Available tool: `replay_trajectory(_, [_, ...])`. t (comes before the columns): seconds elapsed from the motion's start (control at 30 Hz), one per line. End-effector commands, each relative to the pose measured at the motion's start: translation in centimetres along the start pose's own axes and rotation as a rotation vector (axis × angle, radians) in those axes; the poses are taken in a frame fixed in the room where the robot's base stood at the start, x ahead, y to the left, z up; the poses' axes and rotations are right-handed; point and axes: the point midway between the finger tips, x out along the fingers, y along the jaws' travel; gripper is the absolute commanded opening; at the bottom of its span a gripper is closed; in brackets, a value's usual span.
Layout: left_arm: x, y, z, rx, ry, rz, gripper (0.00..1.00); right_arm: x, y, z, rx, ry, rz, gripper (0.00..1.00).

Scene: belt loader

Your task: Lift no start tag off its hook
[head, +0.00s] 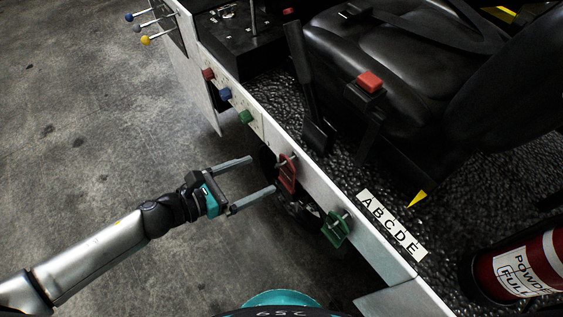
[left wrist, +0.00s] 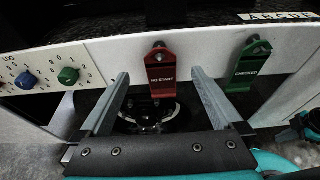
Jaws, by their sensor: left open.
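The red NO START tag (head: 286,174) hangs on a hook on the white side panel of the loader. In the left wrist view the red tag (left wrist: 160,72) hangs upright, its lettering facing me. My left gripper (head: 262,174) is open and empty, its two fingers pointing at the panel beside the red tag. In the left wrist view the open fingers (left wrist: 160,75) stand to the left and right of the tag's lower part; I cannot tell how far short of it they are.
A green CHECKED tag (left wrist: 249,68) hangs just right of the red one, also in the head view (head: 336,229). Red, blue and green knobs (head: 226,94) sit further along the panel. A black seat (head: 385,60), a lever (head: 303,80) and a fire extinguisher (head: 515,265) are behind it.

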Motion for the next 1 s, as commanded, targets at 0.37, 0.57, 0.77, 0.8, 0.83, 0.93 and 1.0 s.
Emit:
replay_trajectory(0.37, [6.4, 0.0, 0.1, 0.001, -0.002, 0.000, 1.00, 0.5, 0.0, 0.0, 0.001, 0.001, 0.000, 0.00])
replay_trajectory(0.57, [8.2, 0.1, 0.0, 0.001, 0.000, 0.001, 1.00, 0.7, 0.3, 0.0, 0.000, 0.004, 0.004, 0.00])
replay_trajectory(0.77, [8.6, 0.0, 0.0, 0.001, 0.001, 0.000, 1.00, 0.8, 0.8, -0.3, -0.001, 0.008, 0.011, 0.00])
replay_trajectory(0.8, [8.6, 0.0, 0.0, 0.001, 0.001, 0.001, 1.00, 0.8, 0.9, -0.4, -0.001, 0.010, 0.011, 0.00])
replay_trajectory(0.83, [8.6, 0.0, 0.0, 0.001, 0.001, 0.001, 1.00, 0.8, 0.9, -0.5, 0.000, 0.011, 0.012, 0.00])
replay_trajectory(0.93, [8.6, 0.0, 0.0, 0.000, 0.001, 0.000, 0.99, 0.8, 0.9, -0.7, 0.000, 0.014, 0.013, 0.00])
replay_trajectory(1.0, [8.6, 0.0, 0.0, 0.000, 0.000, 0.000, 0.91, 0.8, 1.0, -0.8, 0.000, 0.016, 0.013, 0.00])
